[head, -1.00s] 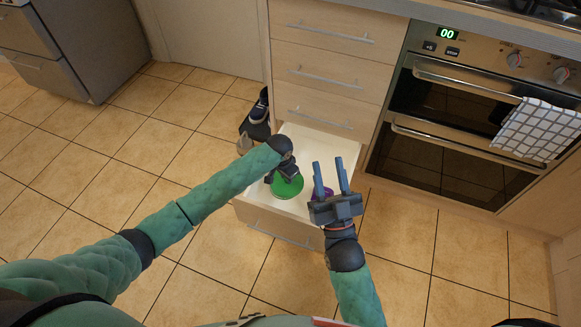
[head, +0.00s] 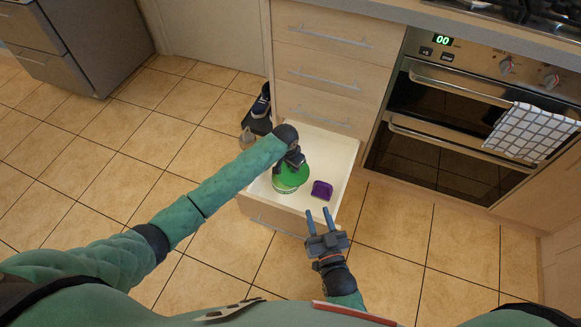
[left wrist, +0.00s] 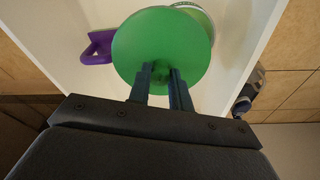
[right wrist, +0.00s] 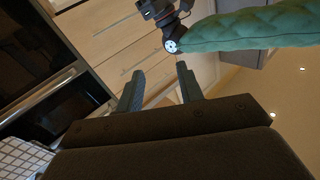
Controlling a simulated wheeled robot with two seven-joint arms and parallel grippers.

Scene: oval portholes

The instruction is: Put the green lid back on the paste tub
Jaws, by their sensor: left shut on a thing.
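The green lid (left wrist: 158,48) is a round flat disc held between the fingers of my left gripper (left wrist: 160,74). In the head view the lid (head: 294,174) is inside the open drawer, under my left gripper (head: 292,161). The paste tub (left wrist: 198,17) shows partly behind the lid in the left wrist view, with a pale rim and green colour. It also shows just below the lid in the head view (head: 281,188). The lid hides part of the tub, and I cannot tell whether they touch. My right gripper (head: 319,221) is open and empty, near the drawer's front right corner.
The open white drawer (head: 340,150) holds a purple object (head: 321,190) right of the tub. An oven (head: 450,140) with a checked towel (head: 530,130) is at the right. Tiled floor in front is clear.

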